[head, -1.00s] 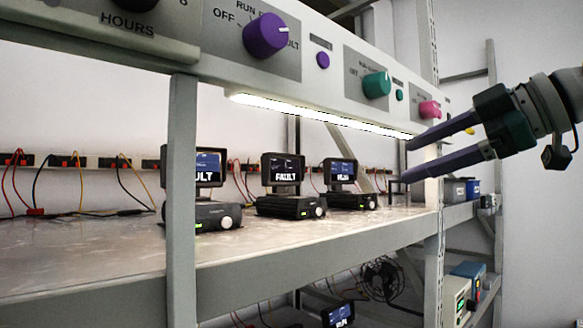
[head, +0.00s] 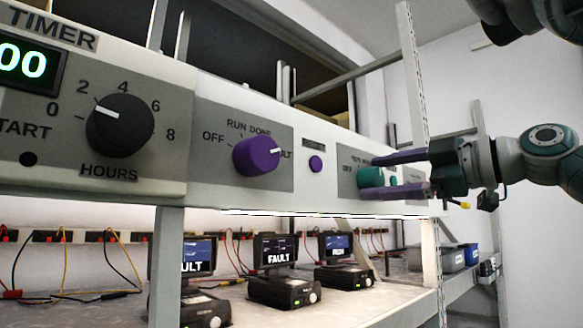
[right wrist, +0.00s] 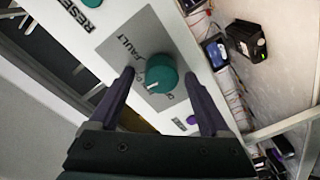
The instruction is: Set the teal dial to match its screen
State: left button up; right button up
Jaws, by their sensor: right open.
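The teal dial (head: 376,177) is on the grey plate of the long white panel, partly hidden by my right gripper in the head view. My right gripper (head: 365,178) is open, with its two purple fingers above and below the dial. In the right wrist view, the teal dial (right wrist: 165,72) lies between the fingertips (right wrist: 160,75), with a gap visible on the left side. I cannot tell whether either finger touches it. A white pointer mark shows on its lower left. The farthest screen (head: 336,243) below has lettering too small to read. My left gripper is out of view.
A purple dial (head: 257,156), a purple button (head: 316,163) and a black timer knob (head: 120,125) sit farther left on the panel. A small teal button (head: 393,180) is close to the gripper. A middle screen (head: 277,250) reads FAULT. A shelf upright (head: 430,260) stands at right.

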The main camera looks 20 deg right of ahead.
jog(key=shift+w, duration=0.15)
jog(key=shift+c, duration=0.2)
grip_shut()
dwell(0.4)
